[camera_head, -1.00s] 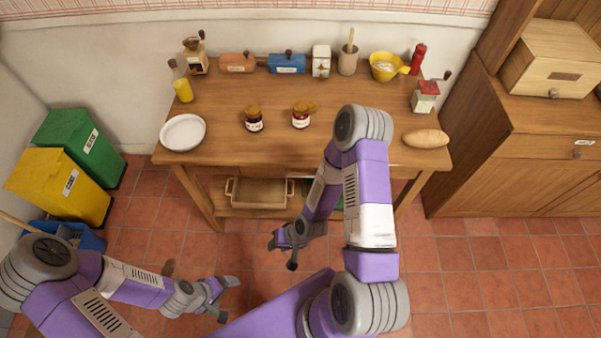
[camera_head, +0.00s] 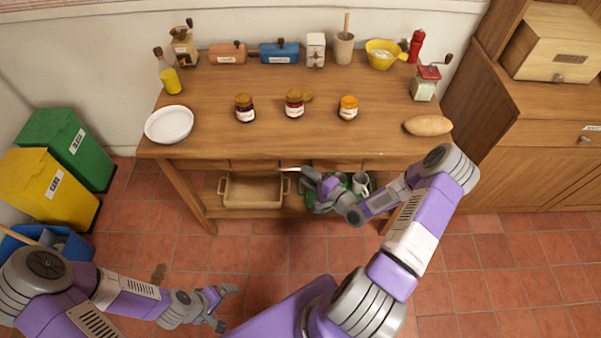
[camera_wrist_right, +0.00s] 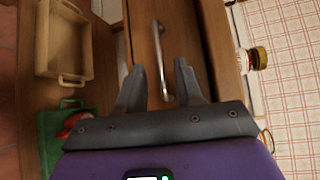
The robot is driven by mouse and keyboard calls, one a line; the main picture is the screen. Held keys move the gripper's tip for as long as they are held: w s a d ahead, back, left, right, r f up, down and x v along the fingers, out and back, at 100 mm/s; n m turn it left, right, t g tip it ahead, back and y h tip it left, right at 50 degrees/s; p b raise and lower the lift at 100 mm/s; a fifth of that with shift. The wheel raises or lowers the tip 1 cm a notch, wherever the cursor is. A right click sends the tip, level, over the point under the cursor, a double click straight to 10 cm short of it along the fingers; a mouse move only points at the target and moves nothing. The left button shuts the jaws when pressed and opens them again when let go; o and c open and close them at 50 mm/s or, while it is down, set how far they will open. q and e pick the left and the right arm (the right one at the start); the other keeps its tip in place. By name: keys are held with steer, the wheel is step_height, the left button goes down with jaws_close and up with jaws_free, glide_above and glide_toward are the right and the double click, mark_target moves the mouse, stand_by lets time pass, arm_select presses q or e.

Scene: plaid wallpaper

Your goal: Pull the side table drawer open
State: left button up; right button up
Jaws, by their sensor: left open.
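The wooden side table (camera_head: 220,140) stands against the wall, with drawer fronts under its top. The drawer (camera_wrist_right: 183,35) appears closed, with a silver bar handle (camera_wrist_right: 161,60) on its front. The handle also shows in the head view as a small metallic bar (camera_head: 290,169). My right gripper (camera_head: 309,180) is at the table's front edge, just right of the handle. In the right wrist view its two fingers (camera_wrist_right: 158,84) are apart, with the handle's near end between them; I cannot tell whether they touch it. My left gripper (camera_head: 228,305) is open and empty, low over the floor.
Jars (camera_head: 294,104), a plate (camera_head: 169,125) and bread (camera_head: 428,125) stand on the tabletop. A wooden tray (camera_head: 252,191) and a green crate (camera_head: 335,192) sit on the lower shelf. Bins (camera_head: 48,188) stand left, a cabinet (camera_head: 530,150) right. Floor in front is clear.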

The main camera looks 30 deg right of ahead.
steer(key=x, duration=0.4)
steer(key=shift+b, duration=0.35)
steer(key=shift+s, duration=0.1)
jaws_close()
